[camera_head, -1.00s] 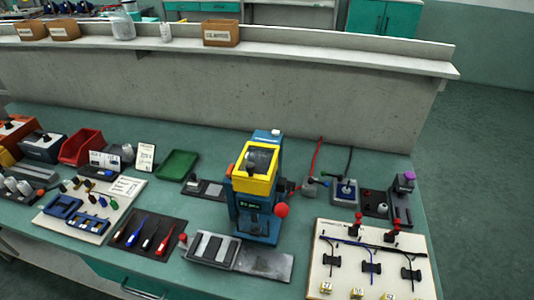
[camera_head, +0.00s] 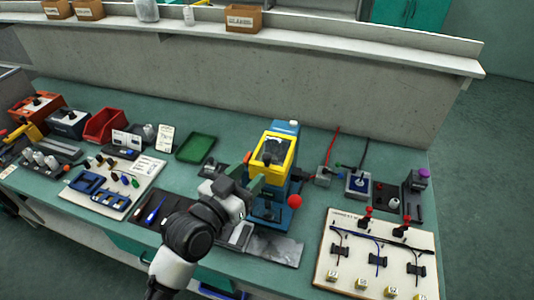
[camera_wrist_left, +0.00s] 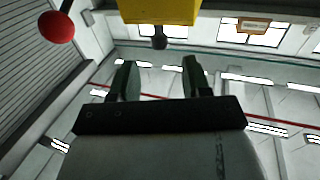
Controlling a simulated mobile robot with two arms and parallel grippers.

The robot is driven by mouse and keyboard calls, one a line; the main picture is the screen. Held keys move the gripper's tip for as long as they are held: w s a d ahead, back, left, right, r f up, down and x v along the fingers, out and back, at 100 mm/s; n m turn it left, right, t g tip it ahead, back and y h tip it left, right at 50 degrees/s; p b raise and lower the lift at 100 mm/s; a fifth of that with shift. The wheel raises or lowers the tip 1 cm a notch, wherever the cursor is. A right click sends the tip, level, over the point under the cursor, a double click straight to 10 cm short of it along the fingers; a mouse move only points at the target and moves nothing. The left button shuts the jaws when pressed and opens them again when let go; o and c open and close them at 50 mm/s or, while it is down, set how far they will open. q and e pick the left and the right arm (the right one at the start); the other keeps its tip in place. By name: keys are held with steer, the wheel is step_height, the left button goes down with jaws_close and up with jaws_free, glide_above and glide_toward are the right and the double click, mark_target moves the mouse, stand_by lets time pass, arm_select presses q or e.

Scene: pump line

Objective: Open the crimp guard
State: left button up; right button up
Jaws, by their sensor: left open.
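The crimp guard (camera_head: 287,152) is a yellow frame with a dark window on the upper front of the blue press (camera_head: 285,127). It looks lowered over the press front. My left gripper (camera_head: 253,174) is open just in front of the guard's lower left side, covering part of the press. In the left wrist view, the open fingers (camera_wrist_left: 158,78) point toward the guard's yellow underside (camera_wrist_left: 158,10). A small dark knob (camera_wrist_left: 159,38) hangs below the guard, in line with the gap and apart from the fingers. My right gripper is not in view.
A red ball (camera_head: 295,201) on the press's lever sticks out at the right; it also shows in the left wrist view (camera_wrist_left: 57,27). A green tray (camera_head: 196,147) lies left of the press.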

mark_target(264, 161)
arm_select(q)
steer(key=p+x, duration=0.1)
steer(key=x, duration=0.6)
steer(key=shift+d, duration=0.1)
jaws_close()
